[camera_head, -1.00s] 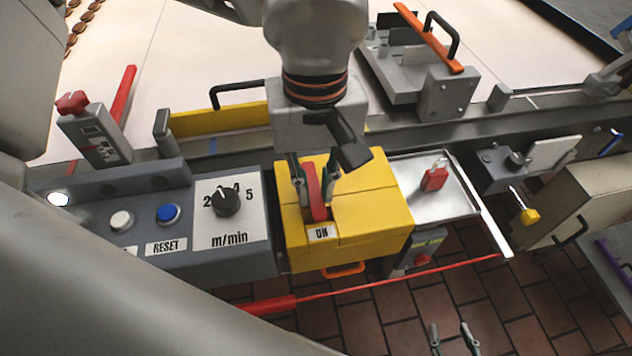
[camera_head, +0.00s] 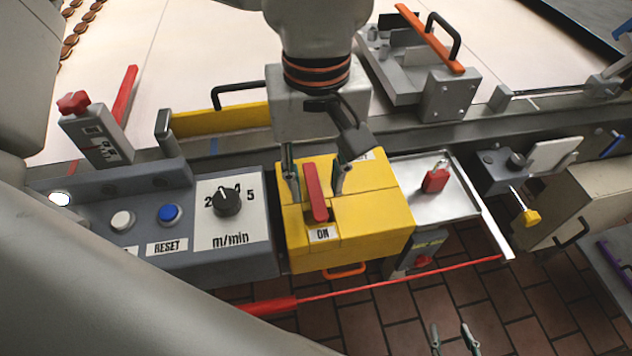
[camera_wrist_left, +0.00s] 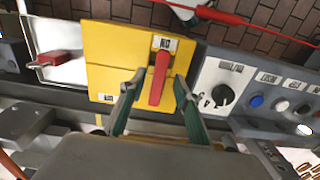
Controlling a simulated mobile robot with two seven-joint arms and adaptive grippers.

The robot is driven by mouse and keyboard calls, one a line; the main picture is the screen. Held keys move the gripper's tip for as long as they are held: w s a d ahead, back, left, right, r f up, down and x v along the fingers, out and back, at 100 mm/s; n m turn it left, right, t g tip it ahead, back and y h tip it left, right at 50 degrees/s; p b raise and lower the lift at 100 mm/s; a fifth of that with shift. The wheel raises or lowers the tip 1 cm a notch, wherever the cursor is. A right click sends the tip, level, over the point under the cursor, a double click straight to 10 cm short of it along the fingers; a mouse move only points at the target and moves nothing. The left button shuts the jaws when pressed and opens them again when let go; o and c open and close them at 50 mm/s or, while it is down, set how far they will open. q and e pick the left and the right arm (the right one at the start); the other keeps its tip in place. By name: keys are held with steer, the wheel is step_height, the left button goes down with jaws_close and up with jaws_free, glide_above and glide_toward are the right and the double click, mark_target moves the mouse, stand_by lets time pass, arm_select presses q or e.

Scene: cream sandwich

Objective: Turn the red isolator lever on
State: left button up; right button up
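The red isolator lever (camera_head: 315,192) stands on top of the yellow box (camera_head: 375,220). Its near end lies beside the ON label (camera_head: 322,234). My left gripper (camera_head: 315,192) is above the box, with one finger on each side of the lever. The fingers stand apart from it. In the left wrist view the lever (camera_wrist_left: 159,78) lies between the open fingertips (camera_wrist_left: 157,80), pointing at the ON label (camera_wrist_left: 164,45). My right gripper (camera_head: 454,340) shows only its two fingertips, spread apart, at the bottom edge over the floor.
A control panel with a black speed dial (camera_head: 226,201) and a blue RESET button (camera_head: 169,213) is left of the box. A metal tray (camera_head: 455,205) with a red padlock (camera_head: 436,179) is on the right.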

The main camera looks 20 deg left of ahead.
mark_target(316, 197)
arm_select(q)
step_height(316, 197, up, 10)
steer(key=shift+r, duration=0.2)
steer(key=shift+s, duration=0.1)
stand_by(0.5)
